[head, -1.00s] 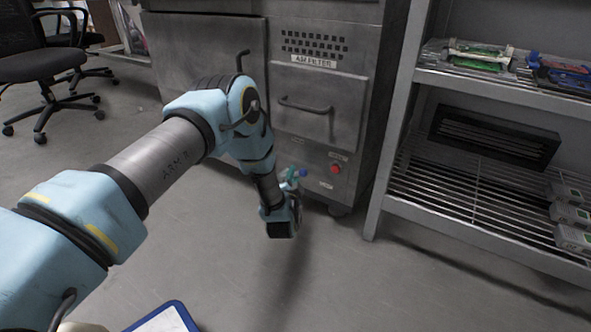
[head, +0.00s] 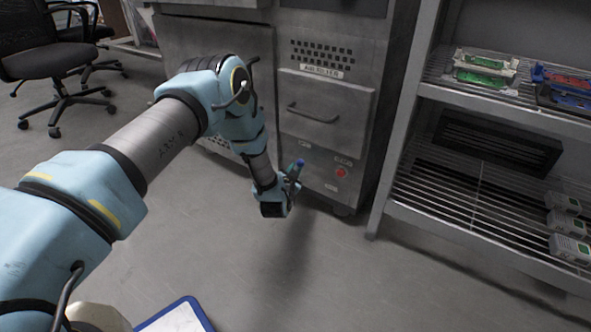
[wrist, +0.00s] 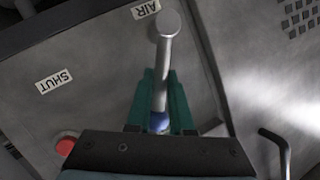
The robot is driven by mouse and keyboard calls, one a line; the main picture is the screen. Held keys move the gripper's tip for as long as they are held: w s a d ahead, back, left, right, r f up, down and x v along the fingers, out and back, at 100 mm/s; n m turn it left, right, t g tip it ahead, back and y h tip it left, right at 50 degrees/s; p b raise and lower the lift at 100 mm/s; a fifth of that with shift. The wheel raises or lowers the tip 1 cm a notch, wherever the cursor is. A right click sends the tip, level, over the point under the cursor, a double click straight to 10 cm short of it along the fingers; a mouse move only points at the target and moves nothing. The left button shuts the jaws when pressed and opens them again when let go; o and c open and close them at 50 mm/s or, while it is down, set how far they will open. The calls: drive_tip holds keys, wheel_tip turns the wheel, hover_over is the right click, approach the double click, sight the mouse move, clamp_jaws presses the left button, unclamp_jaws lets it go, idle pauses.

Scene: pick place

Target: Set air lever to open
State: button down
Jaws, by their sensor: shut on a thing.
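The air lever (wrist: 162,75) is a grey rod with a round grey end (wrist: 168,22) beside the AIR label (wrist: 145,9) and a blue tip (wrist: 157,122). My gripper (wrist: 162,95) is shut on the lever, its green fingers on both sides of the rod near the blue tip. The SHUT label (wrist: 54,81) is off to the left in the wrist view, apart from the lever. No open label can be read. In the head view my gripper (head: 291,178) is at the cabinet's lower front, with the blue tip (head: 300,163) showing; the rod is mostly hidden.
A red button (head: 341,173) is right of my gripper on the metal cabinet (head: 368,110). A drawer handle (head: 312,114) juts out above. A wire shelf rack (head: 470,200) stands right. Office chairs (head: 50,65) are at left.

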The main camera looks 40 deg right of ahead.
drive_tip(key=c, duration=0.8)
unclamp_jaws()
drive_tip(key=p+v, duration=0.4)
drive_tip(key=v, duration=0.6)
drive_tip(key=shift+s+a, duration=0.2)
drive_tip(key=shift+a, duration=0.15)
drive_tip(key=shift+r, duration=0.15)
